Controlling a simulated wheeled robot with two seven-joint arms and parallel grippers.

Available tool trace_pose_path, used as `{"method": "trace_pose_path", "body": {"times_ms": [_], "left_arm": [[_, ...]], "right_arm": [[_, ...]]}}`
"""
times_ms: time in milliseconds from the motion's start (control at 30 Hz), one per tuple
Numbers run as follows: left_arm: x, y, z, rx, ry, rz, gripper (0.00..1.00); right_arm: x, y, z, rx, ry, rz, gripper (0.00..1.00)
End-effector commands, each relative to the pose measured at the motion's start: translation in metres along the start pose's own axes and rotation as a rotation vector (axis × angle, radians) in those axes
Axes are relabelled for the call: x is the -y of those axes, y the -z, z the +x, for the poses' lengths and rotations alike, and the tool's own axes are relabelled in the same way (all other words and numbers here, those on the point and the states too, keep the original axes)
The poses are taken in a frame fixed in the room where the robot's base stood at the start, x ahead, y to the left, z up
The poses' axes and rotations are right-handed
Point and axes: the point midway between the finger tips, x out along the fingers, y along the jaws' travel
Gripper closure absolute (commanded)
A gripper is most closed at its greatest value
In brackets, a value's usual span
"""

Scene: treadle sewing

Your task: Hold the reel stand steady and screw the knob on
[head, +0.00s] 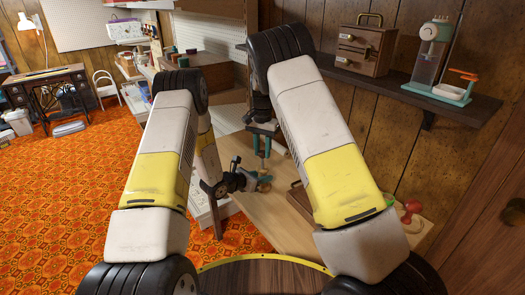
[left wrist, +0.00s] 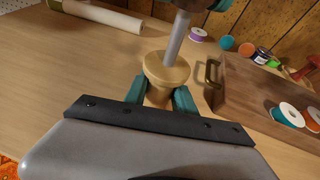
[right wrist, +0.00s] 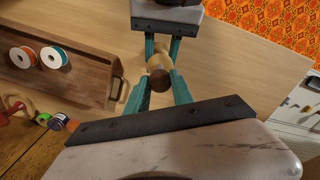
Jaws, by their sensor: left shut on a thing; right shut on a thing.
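The reel stand shows in the left wrist view as a light wooden base (left wrist: 166,68) with a grey rod (left wrist: 177,38) rising from it. My left gripper (left wrist: 160,95) is shut on the stand's base just below its wide rim; in the head view the left gripper (head: 254,182) is low over the table. My right gripper (right wrist: 159,84) is above it, shut on the dark brown round knob (right wrist: 160,80) at the rod's top. The wooden stand (right wrist: 158,61) shows beneath the knob. The joint between knob and rod is hidden.
A wooden tray (right wrist: 88,75) with a handle and thread spools (right wrist: 54,57) lies beside the stand. More spools, a red wooden-handled thing (head: 411,207) and a pale roll (left wrist: 100,16) are on the table (left wrist: 40,65). A wall shelf (head: 400,84) holds a drawer box (head: 365,50).

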Motion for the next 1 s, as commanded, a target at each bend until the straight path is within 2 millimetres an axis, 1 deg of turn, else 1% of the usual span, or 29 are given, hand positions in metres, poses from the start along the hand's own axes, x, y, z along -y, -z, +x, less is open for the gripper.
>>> {"method": "trace_pose_path", "body": {"times_ms": [33, 133, 433, 533, 667, 900, 1000], "left_arm": [[0.001, 0.000, 0.000, 0.001, 0.001, 0.001, 1.00], [0.001, 0.000, 0.000, 0.001, 0.001, 0.001, 1.00], [0.000, 0.000, 0.000, 0.001, 0.001, 0.000, 1.00], [0.000, 0.000, 0.000, 0.001, 0.001, 0.000, 1.00], [0.000, 0.000, 0.000, 0.000, 0.000, 0.000, 1.00], [0.000, 0.000, 0.000, 0.000, 0.000, 0.000, 1.00], [0.000, 0.000, 0.000, 0.000, 0.000, 0.000, 1.00]], "right_arm": [[0.000, 0.000, 0.000, -0.001, 0.001, -0.001, 0.66], [0.000, 0.000, 0.000, -0.001, 0.001, -0.002, 0.46], [0.000, 0.000, -0.001, -0.001, 0.001, -0.003, 0.46], [0.001, 0.001, -0.006, -0.002, 0.002, -0.004, 0.46], [0.001, 0.001, -0.026, -0.003, 0.004, -0.004, 0.46], [0.001, 0.001, -0.078, -0.004, 0.004, -0.004, 0.46], [0.001, 0.001, -0.096, -0.003, 0.003, -0.004, 0.46]]}}
